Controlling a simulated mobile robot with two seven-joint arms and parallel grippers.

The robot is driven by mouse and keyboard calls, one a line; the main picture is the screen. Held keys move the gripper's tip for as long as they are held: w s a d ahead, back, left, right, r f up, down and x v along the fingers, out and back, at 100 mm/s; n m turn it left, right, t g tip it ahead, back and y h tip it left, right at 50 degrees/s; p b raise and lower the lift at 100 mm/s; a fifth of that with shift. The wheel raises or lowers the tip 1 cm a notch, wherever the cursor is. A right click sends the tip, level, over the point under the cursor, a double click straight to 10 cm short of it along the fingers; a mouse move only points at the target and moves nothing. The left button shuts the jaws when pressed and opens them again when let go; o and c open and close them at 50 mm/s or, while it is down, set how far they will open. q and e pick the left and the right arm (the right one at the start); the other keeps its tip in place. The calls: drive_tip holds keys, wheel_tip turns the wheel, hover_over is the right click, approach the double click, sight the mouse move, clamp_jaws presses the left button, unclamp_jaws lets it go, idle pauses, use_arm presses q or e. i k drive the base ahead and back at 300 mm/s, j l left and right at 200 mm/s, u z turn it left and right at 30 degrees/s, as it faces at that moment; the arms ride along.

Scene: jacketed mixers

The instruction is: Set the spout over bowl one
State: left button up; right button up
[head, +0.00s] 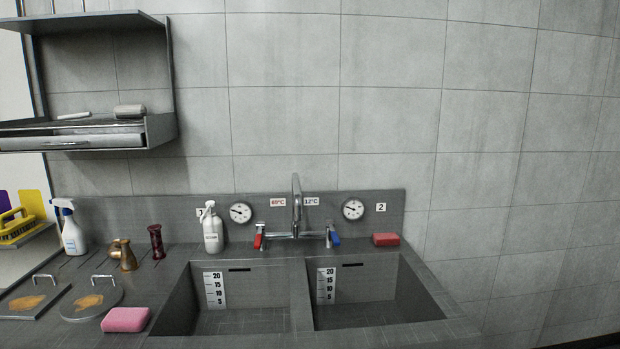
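The mixer tap stands at the back middle of a grey double sink, with its chrome spout (297,207) in line with the divider (300,295) between the bowls. The spout looks narrow from here; its exact heading is hard to tell. Bowl one (240,287) is the left basin, near a wall tag "1" partly hidden by a bottle. Bowl two (365,285) is the right basin, near the tag "2" (381,207). The mixer has a red handle (259,237) on the left and a blue handle (335,238) on the right. Neither gripper is in view.
A white pump bottle (213,232) stands behind bowl one. A red sponge (386,239) lies behind bowl two, a pink sponge (126,319) front left. A spray bottle (71,230), brass pot (125,255) and two lids (92,300) sit left. A shelf (85,135) hangs upper left.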

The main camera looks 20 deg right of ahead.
sight(297, 208)
drive_tip(key=l+u, duration=0.15)
drive_tip(key=l, duration=1.4)
drive_tip(key=k, duration=0.05)
